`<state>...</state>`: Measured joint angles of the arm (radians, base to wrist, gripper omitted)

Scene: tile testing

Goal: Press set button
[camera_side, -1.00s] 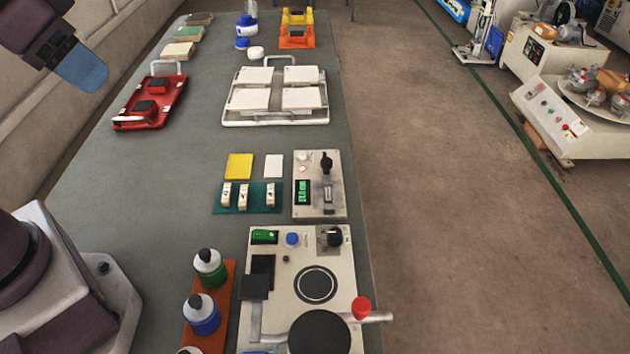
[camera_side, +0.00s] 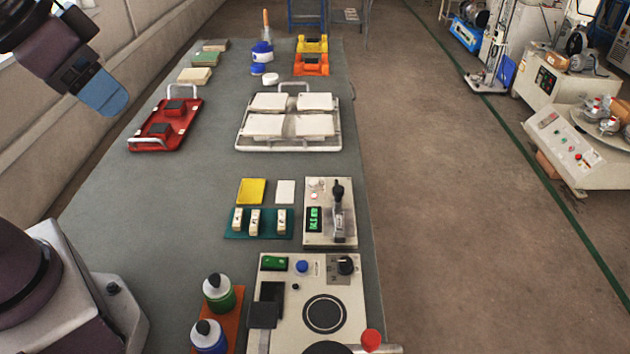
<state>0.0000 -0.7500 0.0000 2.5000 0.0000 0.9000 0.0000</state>
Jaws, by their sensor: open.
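My gripper (camera_side: 102,97) hangs at the upper left, dark with a blue finger pad, high and far from the control boxes. Its jaws are open, with nothing seen between them. The small control box (camera_side: 327,236) has a lit green display (camera_side: 314,219), a small white button (camera_side: 314,184), a reddish button (camera_side: 314,196) and a black-knobbed lever (camera_side: 338,190). The larger machine in front (camera_side: 346,290) has a blue button (camera_side: 302,267), a green switch (camera_side: 274,263) and a black dial (camera_side: 346,265). I cannot read which button is marked set.
Left of the small box are a green rack (camera_side: 232,230) with white pieces, a yellow tile (camera_side: 252,191) and a white tile (camera_side: 285,192). Bottles (camera_side: 219,293) stand near the front. A white frame (camera_side: 337,130) and red tray (camera_side: 193,120) lie behind. The left-middle table (camera_side: 150,215) is clear.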

